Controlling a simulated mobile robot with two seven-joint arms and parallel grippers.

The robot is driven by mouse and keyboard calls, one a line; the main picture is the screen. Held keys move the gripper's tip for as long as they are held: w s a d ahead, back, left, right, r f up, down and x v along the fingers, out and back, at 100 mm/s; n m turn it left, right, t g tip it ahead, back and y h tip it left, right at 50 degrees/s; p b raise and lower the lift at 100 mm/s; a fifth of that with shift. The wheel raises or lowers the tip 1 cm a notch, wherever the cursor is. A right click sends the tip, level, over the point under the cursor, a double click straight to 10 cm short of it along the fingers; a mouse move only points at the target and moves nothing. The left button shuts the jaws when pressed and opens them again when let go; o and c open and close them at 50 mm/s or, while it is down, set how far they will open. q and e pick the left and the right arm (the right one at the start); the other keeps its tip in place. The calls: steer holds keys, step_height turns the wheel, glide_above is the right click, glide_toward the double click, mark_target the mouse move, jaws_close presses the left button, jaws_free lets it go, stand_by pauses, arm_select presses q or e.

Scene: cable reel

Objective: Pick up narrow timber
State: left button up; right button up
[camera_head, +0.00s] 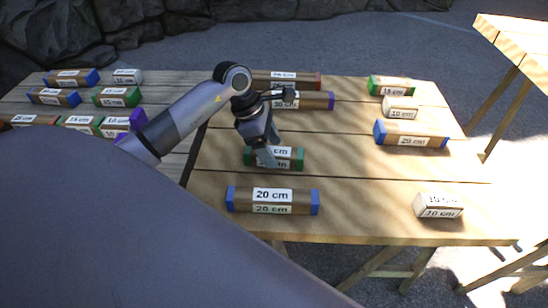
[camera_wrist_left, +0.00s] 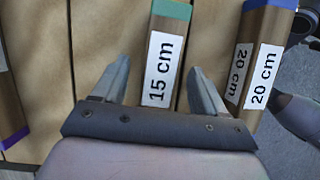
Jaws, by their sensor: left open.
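Several short timber pieces with coloured ends and white length labels lie on the wooden table (camera_head: 345,180). My left gripper (camera_head: 268,161) is at a green-ended timber labelled 15 cm (camera_head: 290,158) in the table's middle and partly covers it. In the left wrist view, my left gripper (camera_wrist_left: 157,68) is open, with one finger on each side of this timber (camera_wrist_left: 158,55). Whether the fingers touch it, I cannot tell. A blue-ended 20 cm timber (camera_head: 272,201) lies just in front of it and shows at the right in the left wrist view (camera_wrist_left: 262,55). My right gripper is out of view.
A timber with white ends (camera_head: 438,206) lies near the front right. A blue-ended timber (camera_head: 411,135) lies at the right. Red-ended (camera_head: 286,80) and purple-ended (camera_head: 315,100) timbers lie behind my gripper. More timbers cover the left table part. Another table (camera_head: 520,45) stands at the right.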

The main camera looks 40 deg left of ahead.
arm_select(q)
steer(key=shift+x, duration=1.05)
steer(key=shift+r, duration=0.1)
steer(key=c, duration=1.1)
